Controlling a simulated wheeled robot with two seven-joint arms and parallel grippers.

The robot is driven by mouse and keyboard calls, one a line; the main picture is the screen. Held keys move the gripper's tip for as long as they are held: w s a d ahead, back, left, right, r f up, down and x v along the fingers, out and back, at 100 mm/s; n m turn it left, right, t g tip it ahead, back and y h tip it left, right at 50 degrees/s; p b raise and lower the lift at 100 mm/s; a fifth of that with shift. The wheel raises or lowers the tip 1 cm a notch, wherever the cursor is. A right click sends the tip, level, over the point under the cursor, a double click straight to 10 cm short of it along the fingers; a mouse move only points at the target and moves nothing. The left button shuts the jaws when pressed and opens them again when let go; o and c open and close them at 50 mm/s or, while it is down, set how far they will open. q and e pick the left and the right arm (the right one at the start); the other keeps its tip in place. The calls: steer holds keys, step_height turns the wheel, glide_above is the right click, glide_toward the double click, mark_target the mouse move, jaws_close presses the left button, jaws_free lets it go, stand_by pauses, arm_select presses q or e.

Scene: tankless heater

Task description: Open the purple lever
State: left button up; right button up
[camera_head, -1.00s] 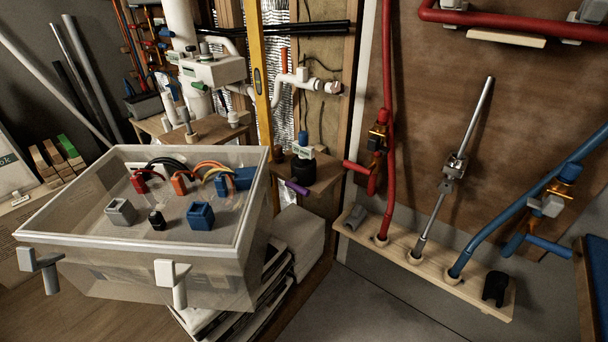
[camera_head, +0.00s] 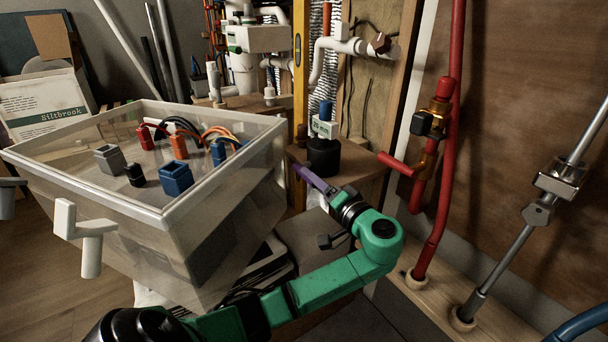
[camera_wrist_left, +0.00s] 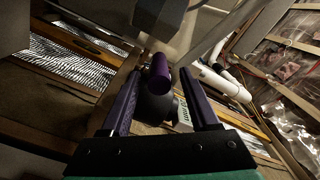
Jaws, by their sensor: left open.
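The purple lever (camera_wrist_left: 160,74) shows in the left wrist view as a round purple bar end, between the two dark purple fingers of my left gripper. Gaps show on both sides of it, so the fingers are apart from it. In the head view my left gripper (camera_head: 299,170) reaches up-left to just below the black valve body (camera_head: 323,157) with a blue top. There its purple fingers and the lever overlap, and I cannot tell them apart. My right gripper is not in view.
A clear plastic bin (camera_head: 215,222) with connectors stands close left of my left arm. A red pipe (camera_head: 441,190) with a brass valve and a grey metal rod (camera_head: 503,258) rise on the right. A wooden shelf (camera_head: 372,187) lies around the black valve.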

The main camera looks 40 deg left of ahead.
arm_select(q)
steer(key=x, duration=0.5)
steer(key=shift+a, duration=0.1)
jaws_close()
steer(key=shift+f, duration=0.1)
stand_by(1.1)
